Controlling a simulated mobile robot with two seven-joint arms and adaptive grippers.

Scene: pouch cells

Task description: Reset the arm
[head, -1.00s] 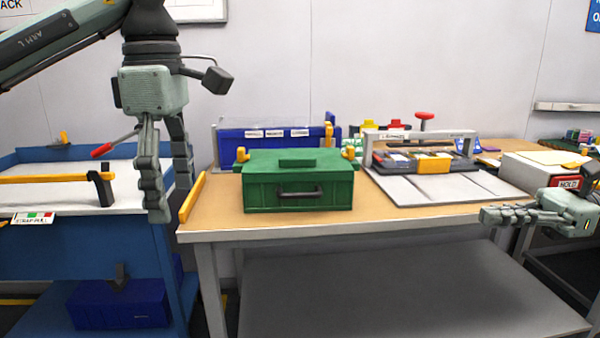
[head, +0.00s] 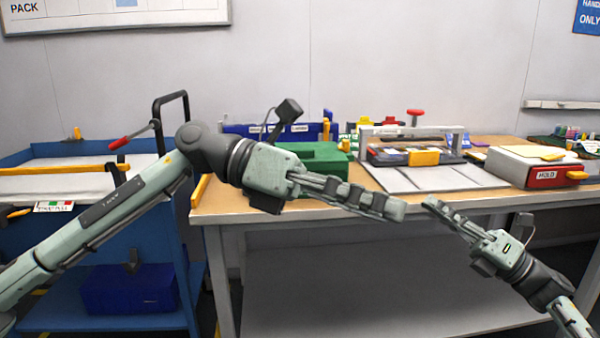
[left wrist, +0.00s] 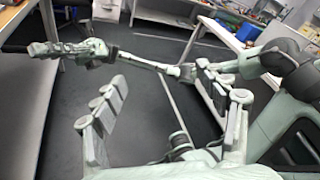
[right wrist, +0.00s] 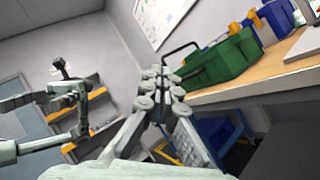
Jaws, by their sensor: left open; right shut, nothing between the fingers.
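My left gripper (head: 385,206) reaches in from the left in front of the table and points right, empty. Its two fingers stand apart in the left wrist view (left wrist: 165,90). My right gripper (head: 432,206) comes from the lower right and points up and left, its tips close to the left gripper's tips; whether they touch I cannot tell. Its fingers meet with nothing between them in the right wrist view (right wrist: 160,78). The left gripper also shows at the left of that view (right wrist: 72,100). The left arm partly hides the green case (head: 322,158).
The wooden table (head: 375,202) carries a press fixture (head: 415,135), a blue bin (head: 240,130) and a red-fronted HOLD box (head: 545,178). A blue cart (head: 110,230) with a red-handled lever stands at left. The floor around the grippers in the left wrist view looks clear.

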